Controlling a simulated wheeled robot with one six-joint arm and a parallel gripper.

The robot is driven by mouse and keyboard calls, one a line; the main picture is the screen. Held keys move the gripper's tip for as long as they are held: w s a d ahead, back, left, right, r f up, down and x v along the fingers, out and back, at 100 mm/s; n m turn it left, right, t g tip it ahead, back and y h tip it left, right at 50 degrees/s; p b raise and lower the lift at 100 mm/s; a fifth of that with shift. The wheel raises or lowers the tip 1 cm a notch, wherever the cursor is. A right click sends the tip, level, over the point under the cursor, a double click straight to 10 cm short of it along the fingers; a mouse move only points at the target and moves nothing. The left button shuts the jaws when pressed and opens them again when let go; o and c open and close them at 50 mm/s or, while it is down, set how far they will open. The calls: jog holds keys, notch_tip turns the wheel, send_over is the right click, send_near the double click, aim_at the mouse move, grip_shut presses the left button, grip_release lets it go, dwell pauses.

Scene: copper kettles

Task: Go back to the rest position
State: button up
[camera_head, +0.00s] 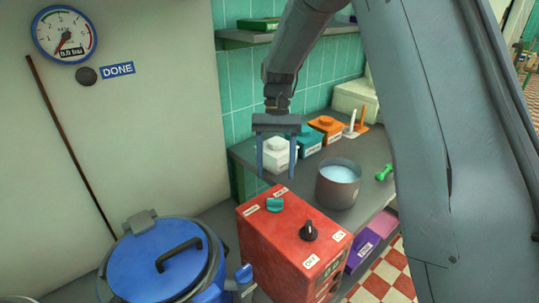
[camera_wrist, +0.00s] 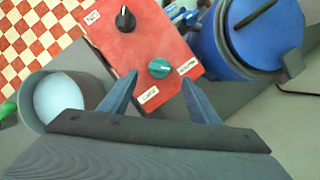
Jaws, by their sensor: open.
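My gripper (camera_head: 277,160) hangs pointing down above the back edge of the red control box (camera_head: 290,242). Its two fingers are apart with nothing between them. In the wrist view my gripper (camera_wrist: 160,100) shows the same, with the red box (camera_wrist: 140,40) beyond the fingers. The box top carries a teal knob (camera_head: 275,204) and a black knob (camera_head: 309,230). The wrist view also shows the teal knob (camera_wrist: 159,68) and the black knob (camera_wrist: 125,18). The fingers appear clear of the knobs.
A pot of pale liquid (camera_head: 338,183) stands on the grey counter (camera_head: 376,155), close to the gripper's right. White (camera_head: 278,154), teal and orange boxes line the wall. A blue lidded kettle (camera_head: 165,260) stands left of the red box. A gauge (camera_head: 64,34) hangs on the wall.

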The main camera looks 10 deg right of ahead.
jog(key=s+d+t, duration=0.2)
jog(key=s+d, duration=0.1)
jog(key=s, duration=0.3)
jog(key=s+d+f+n+t, duration=0.1)
jog(key=s+d+t, duration=0.1)
jog(key=s, duration=0.3)
jog(key=s+d+f+n+t, duration=0.1)
jog(key=s+d, duration=0.3)
jog(key=s, duration=0.2)
jog(key=shift+s+d+f+t+h+b, duration=0.25)
jog(key=shift+s+d+t+h+b, duration=0.05)
jog(key=shift+s+d+t+h, duration=0.1)
